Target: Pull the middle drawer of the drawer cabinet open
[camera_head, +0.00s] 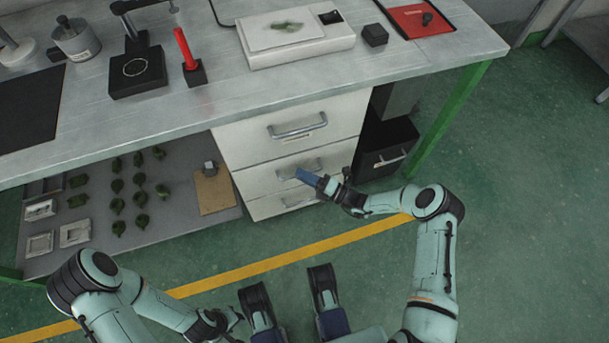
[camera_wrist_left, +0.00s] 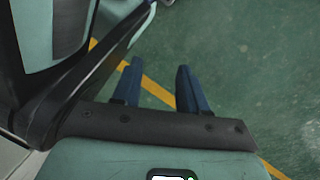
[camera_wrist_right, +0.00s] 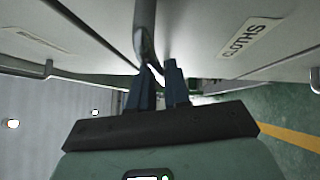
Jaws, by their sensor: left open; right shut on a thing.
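The white drawer cabinet (camera_head: 230,147) stands under the workbench, with three drawers stacked in its front. The middle drawer (camera_head: 258,182) looks flush with the others, and its metal bar handle (camera_head: 284,173) is partly hidden by my right gripper. My right gripper (camera_head: 301,174) reaches this handle from the front right. In the right wrist view its blue fingers (camera_wrist_right: 157,66) are shut on the curved handle (camera_wrist_right: 145,25). My left gripper (camera_wrist_left: 159,68) is open and empty above the green floor, away from the cabinet.
The top drawer handle (camera_head: 298,126) is just above my right gripper. A black cabinet (camera_head: 385,145) and a green table leg (camera_head: 448,118) stand to the right. A low shelf (camera_head: 180,225) with several green pieces is at left. The floor before the drawers is clear.

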